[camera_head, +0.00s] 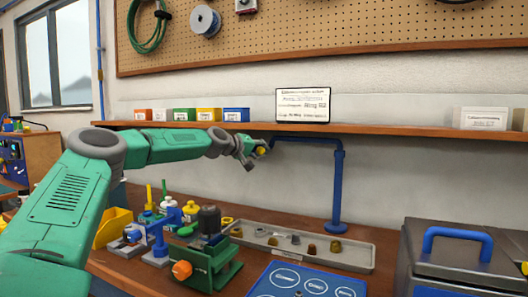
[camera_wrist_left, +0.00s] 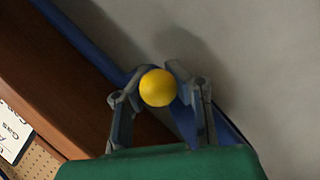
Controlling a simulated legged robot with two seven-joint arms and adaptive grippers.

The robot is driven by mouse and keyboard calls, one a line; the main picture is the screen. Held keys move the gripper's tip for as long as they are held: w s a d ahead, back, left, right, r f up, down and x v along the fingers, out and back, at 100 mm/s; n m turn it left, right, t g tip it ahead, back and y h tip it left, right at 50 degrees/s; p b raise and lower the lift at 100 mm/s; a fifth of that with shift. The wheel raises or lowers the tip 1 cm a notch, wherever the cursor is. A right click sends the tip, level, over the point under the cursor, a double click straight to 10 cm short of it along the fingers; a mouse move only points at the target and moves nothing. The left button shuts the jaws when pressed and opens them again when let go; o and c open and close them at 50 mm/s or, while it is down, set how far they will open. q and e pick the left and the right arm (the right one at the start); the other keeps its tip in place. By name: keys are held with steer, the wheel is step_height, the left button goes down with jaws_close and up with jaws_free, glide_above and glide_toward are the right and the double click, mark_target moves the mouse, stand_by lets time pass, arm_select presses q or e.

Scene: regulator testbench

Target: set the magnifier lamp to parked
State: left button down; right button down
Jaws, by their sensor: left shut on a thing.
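The magnifier lamp is a blue stand whose upright post (camera_head: 338,190) rises from the bench against the wall. Its blue horizontal arm (camera_head: 307,140) runs left from the post top, just below the shelf. A yellow ball knob (camera_head: 261,150) is at the left end of that arm; it also shows in the left wrist view (camera_wrist_left: 157,88). My left gripper (camera_head: 257,151) is shut on the yellow knob, with one finger on each side. The lamp's lens is not clearly visible; the gripper may hide it. My right gripper is out of view.
A wooden shelf (camera_head: 400,131) with small coloured boxes and a sign (camera_head: 303,105) runs just above the lamp arm. Below are a grey parts tray (camera_head: 355,258), a green fixture (camera_head: 212,268), a blue panel (camera_head: 262,292) and a grey case with a blue handle (camera_head: 458,233).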

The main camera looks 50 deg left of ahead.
arm_select(q)
steer(key=c, duration=1.3)
jaws_free()
steer(key=shift+w+a, duration=0.15)
steer(key=shift+a, duration=0.1)
steer(key=shift+o, duration=0.2)
steer(key=shift+a+f, duration=0.2)
steer(key=shift+a, duration=0.05)
steer(key=shift+w+d+r, duration=0.1)
steer(key=shift+d, duration=0.15)
